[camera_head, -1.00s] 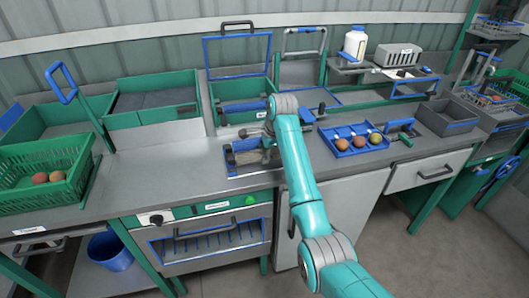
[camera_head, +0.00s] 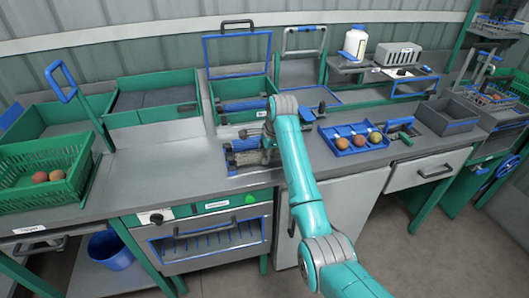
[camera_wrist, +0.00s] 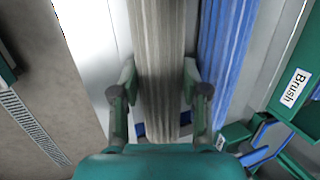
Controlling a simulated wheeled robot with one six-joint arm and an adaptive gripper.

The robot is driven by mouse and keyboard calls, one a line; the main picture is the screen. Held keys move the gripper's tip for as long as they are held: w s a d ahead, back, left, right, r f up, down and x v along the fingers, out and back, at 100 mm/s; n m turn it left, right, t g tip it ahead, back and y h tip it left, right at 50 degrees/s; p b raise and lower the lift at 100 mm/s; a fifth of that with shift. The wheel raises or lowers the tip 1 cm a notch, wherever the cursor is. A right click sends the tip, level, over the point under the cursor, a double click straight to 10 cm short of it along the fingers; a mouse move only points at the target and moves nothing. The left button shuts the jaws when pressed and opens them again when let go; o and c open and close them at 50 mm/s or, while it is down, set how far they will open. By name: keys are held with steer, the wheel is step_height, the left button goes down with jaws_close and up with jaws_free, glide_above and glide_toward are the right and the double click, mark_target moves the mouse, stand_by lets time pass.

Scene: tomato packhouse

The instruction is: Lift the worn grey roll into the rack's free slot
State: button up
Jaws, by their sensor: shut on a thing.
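The worn grey roll (camera_wrist: 158,45) is a long, streaked grey-beige cylinder in the wrist view. It runs between the two fingers of my gripper (camera_wrist: 158,85), which is shut on it. A blue roll (camera_wrist: 226,45) lies parallel, just right of it. In the head view my gripper (camera_head: 269,152) is low over the counter, at the right end of the blue-framed rack (camera_head: 231,168). The grey roll (camera_head: 248,158) shows there in part, with blue beside it. My arm hides some of the rack. I cannot tell whether the roll touches the rack.
A blue tray (camera_head: 329,147) with several round fruits stands right of my arm. A green bin (camera_head: 222,93) is behind the rack. A green crate (camera_head: 75,165) with round fruits stands at the left. The counter between crate and rack is clear. A "Brush" label (camera_wrist: 294,88) shows in the wrist view.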

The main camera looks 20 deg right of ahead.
steer(key=shift+f, duration=0.1)
steer(key=o, duration=1.4)
steer(key=shift+c, duration=0.2)
steer(key=c, duration=0.3)
steer(key=shift+r, duration=3.45)
steer(key=shift+s, duration=0.1)
